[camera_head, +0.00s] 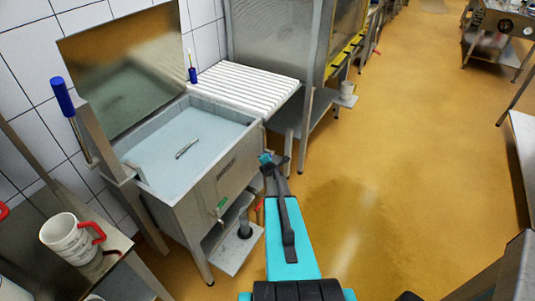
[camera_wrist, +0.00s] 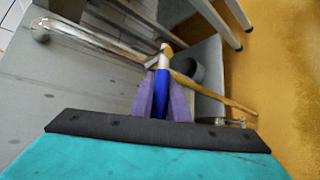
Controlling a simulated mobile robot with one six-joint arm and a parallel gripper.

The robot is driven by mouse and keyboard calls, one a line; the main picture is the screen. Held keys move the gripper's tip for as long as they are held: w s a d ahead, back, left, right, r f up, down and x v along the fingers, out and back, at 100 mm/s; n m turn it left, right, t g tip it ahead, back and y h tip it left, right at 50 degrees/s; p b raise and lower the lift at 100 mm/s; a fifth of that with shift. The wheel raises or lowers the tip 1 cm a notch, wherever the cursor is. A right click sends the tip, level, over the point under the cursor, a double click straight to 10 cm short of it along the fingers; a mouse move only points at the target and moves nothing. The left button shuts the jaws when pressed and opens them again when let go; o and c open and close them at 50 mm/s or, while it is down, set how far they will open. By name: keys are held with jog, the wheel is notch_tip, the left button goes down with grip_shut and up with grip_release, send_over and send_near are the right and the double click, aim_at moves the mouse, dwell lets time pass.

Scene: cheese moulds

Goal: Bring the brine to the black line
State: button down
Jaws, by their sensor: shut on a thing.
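The steel brine tank (camera_head: 208,162) stands by the tiled wall with its lid (camera_head: 125,70) raised. The pale blue brine (camera_head: 165,150) lies below the rim. I cannot make out a black line inside. My gripper (camera_head: 272,162) is at the tank's right front corner. In the wrist view my gripper (camera_wrist: 162,82) has its purple-grey fingers shut on a blue handle (camera_wrist: 161,105) with a pale stem, beside a metal pipe (camera_wrist: 100,40). The handle is hidden in the head view. A green handle (camera_head: 221,204) sits low on the tank's front.
A metal piece (camera_head: 187,148) shows in the brine. A ribbed white drainboard (camera_head: 245,82) adjoins the tank on the right. A white jug with a red handle (camera_head: 68,238) stands on the left shelf. A low shelf (camera_head: 236,240) is beneath the tank.

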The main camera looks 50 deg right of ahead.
jog(key=shift+w+d+r, duration=0.1)
jog(key=shift+w+r, duration=0.25)
jog(key=c, duration=1.7)
grip_release()
jog(key=shift+f, duration=0.15)
jog(key=shift+c, duration=0.2)
jog(key=shift+s, duration=0.1)
jog(key=shift+s+f, duration=0.1)
jog(key=shift+f, duration=0.05)
jog(key=shift+s, duration=0.1)
jog(key=b+v, duration=0.2)
jog(key=v, duration=1.1)
jog(key=shift+r, duration=0.3)
jog(key=shift+s, duration=0.1)
